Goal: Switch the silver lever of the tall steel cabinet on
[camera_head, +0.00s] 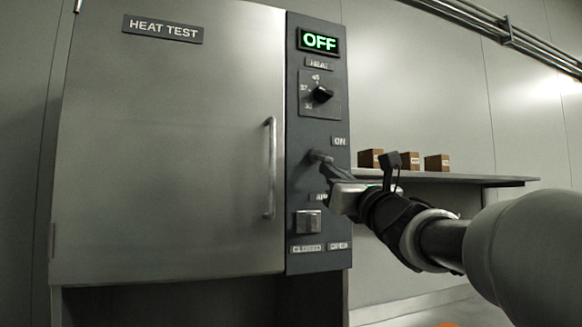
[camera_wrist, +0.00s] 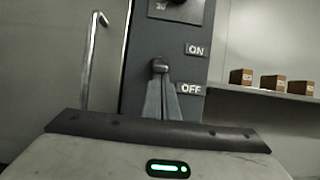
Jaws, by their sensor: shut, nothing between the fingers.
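The tall steel cabinet (camera_head: 170,150) has a dark control panel on its right side. Its display (camera_head: 319,41) reads OFF in green. The silver lever (camera_head: 318,156) sits on this panel, partly hidden by my gripper; its rounded end (camera_wrist: 160,66) shows between the ON label (camera_wrist: 196,50) and the OFF label (camera_wrist: 190,89) in the wrist view. My gripper (camera_head: 326,172) is shut and empty in front of the panel. In the wrist view its fingertips (camera_wrist: 164,82) are just below the lever's end; I cannot tell whether they touch it.
A vertical door handle (camera_head: 270,168) stands left of the panel. A HEAT knob (camera_head: 321,94) is above the lever, and a square switch (camera_head: 308,222) labelled CLOSED and OPEN is below. A wall shelf (camera_head: 460,180) with small brown boxes (camera_head: 437,163) lies to the right.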

